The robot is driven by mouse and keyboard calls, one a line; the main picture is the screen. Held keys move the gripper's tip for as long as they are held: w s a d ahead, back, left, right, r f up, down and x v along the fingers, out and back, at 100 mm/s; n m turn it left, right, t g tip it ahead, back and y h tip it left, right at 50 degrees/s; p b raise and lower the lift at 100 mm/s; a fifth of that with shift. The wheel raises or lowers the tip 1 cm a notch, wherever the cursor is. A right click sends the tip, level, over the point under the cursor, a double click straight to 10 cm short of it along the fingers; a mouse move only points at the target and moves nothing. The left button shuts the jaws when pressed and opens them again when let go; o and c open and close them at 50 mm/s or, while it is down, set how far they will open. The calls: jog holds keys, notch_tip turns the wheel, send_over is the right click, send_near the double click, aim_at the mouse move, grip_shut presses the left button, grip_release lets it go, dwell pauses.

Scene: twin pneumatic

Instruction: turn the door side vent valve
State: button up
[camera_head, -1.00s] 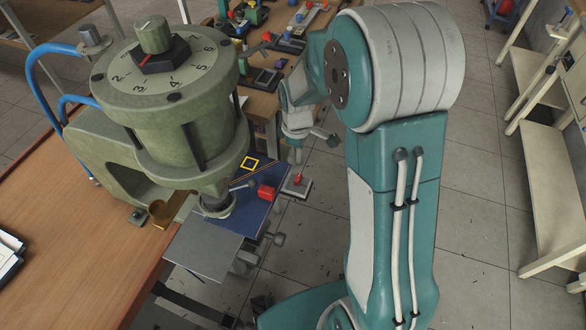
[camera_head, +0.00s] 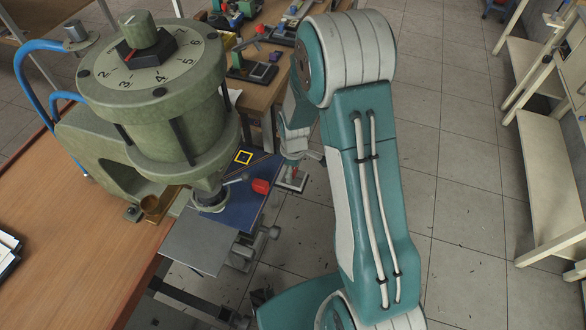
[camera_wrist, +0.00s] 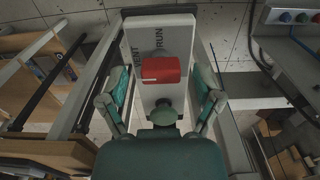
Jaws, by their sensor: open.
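The vent valve's red handle (camera_wrist: 161,70) sits on a pale plate (camera_wrist: 173,33) in the wrist view, with "VENT" lettered on the left and "RUN" on the right. A white mark lies across the handle's left part. A round green knob (camera_wrist: 163,116) shows below it. My gripper (camera_wrist: 160,80) is open, with one finger on each side of the handle; whether either touches it I cannot tell. In the head view my gripper (camera_head: 296,160) hangs above a small plate with a red piece (camera_head: 293,176), which seems to be this valve.
A green press with a numbered dial (camera_head: 150,75) stands left on a wooden bench (camera_head: 75,255). A red-tipped lever (camera_head: 261,187) sticks out near my gripper. A bench with several devices (camera_head: 262,98) lies behind. The floor (camera_head: 460,200) to the right is clear up to pale shelving (camera_head: 545,170).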

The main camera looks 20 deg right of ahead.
jog(key=c, duration=1.1)
jog(key=shift+c, duration=0.2)
jog(key=shift+m, duration=0.3)
jog(key=m, duration=0.8)
jog(key=shift+m, duration=0.4)
jog(key=m, duration=0.4)
jog(key=shift+m, duration=0.3)
jog(key=shift+w+r+m, duration=0.1)
jog(key=shift+m, duration=1.8)
